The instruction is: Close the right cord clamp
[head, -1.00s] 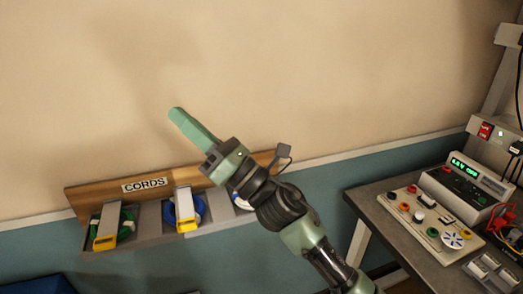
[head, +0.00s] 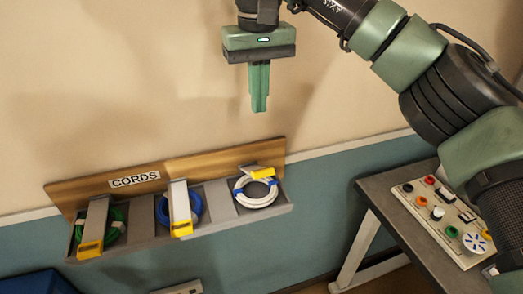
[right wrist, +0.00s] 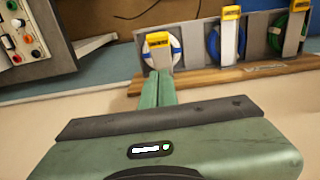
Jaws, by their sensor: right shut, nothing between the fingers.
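The right cord clamp (head: 263,173) has a yellow end and stands raised above a coiled white cord (head: 241,191) with a blue band. It also shows in the right wrist view (right wrist: 158,40), just beyond my fingertips. My right gripper (head: 259,106) is shut and empty, pointing down in front of the wall, above the right clamp in the head view and apart from it. The middle clamp (head: 180,205) and left clamp (head: 94,228) lie down across the blue and green cords, their yellow ends at the front lip. My left gripper is out of view.
The cord rack (head: 220,195) has a wooden back with a CORDS label (head: 134,180) and hangs on the wall. A grey bench (head: 385,205) with a control panel (head: 440,215) stands to the right. A dark blue object (head: 38,284) is at lower left.

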